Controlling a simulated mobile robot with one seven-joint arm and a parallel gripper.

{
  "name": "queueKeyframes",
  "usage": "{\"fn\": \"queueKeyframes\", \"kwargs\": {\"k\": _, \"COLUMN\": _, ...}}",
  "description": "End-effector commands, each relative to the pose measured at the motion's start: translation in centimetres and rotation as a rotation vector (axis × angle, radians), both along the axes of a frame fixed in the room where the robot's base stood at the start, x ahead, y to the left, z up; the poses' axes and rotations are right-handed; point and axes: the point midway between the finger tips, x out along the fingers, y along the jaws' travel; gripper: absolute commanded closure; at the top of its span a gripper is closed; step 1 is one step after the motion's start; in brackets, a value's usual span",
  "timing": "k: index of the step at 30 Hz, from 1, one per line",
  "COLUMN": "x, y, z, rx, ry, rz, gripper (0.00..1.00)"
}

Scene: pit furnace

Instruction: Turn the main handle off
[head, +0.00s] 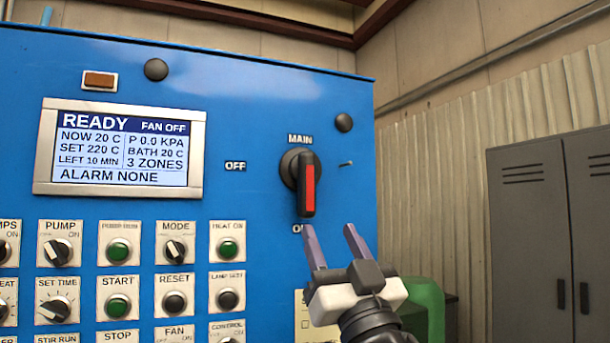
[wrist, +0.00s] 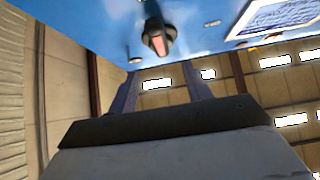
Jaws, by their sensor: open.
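The main handle (head: 308,184) is a black rotary handle with a red stripe on the blue panel, under the label MAIN. It stands vertical, with its long end pointing down toward a label that is partly hidden by my gripper. The OFF label (head: 235,166) is to the left of the handle. My gripper (head: 330,233) is open and empty, just below and right of the handle's lower end, with its fingers pointing up. In the wrist view the handle (wrist: 157,40) shows beyond and above the fingertips of my gripper (wrist: 163,78), apart from them.
The blue panel (head: 260,75) carries a READY screen (head: 120,147) and several knobs and buttons at the lower left. A small peg (head: 346,163) sticks out right of the handle. A green object (head: 424,305) is behind my gripper. Grey lockers (head: 550,230) stand at the right.

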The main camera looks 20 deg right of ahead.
Motion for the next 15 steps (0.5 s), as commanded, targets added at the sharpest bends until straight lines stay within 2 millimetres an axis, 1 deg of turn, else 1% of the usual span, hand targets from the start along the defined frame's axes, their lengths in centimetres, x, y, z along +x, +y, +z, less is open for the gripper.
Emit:
{"fn": "queueKeyframes", "kwargs": {"k": 5, "x": 1.2, "y": 0.0, "z": 1.5, "rx": 0.000, "ry": 0.002, "rz": -0.001, "gripper": 0.51}}
{"fn": "queueKeyframes", "kwargs": {"k": 15, "x": 6.2, "y": 0.2, "z": 6.8, "rx": -0.001, "ry": 0.001, "rz": -0.001, "gripper": 0.51}}
